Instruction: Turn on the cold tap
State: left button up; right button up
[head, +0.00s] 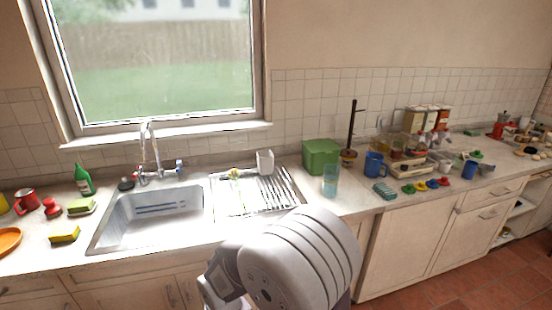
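The tap (155,150) stands behind the sink, with a tall curved silver spout. On its right side is a small handle with a blue mark (179,164), the cold tap. On its left side is a handle with a red mark (141,172). Both are small, and I cannot tell how far either is turned. No water shows below the spout. The steel sink basin (115,218) looks empty. A large pale link of my arm rises at the bottom middle, in front of the counter and well short of the tap. Neither gripper's fingers show.
A ribbed drainer (275,190) lies right of the basin, with a white cup (265,162) at its back. A dark round item (126,184) sits left of the tap. A glass (330,181) stands right.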

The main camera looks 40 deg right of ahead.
aim_at(179, 163)
jog(key=z, duration=0.75)
jog(key=i+l+z, duration=0.35)
jog(key=i, duration=0.35)
jog(key=i+j+z, duration=0.1)
jog(key=i+z, duration=0.2)
jog(key=i, duration=0.45)
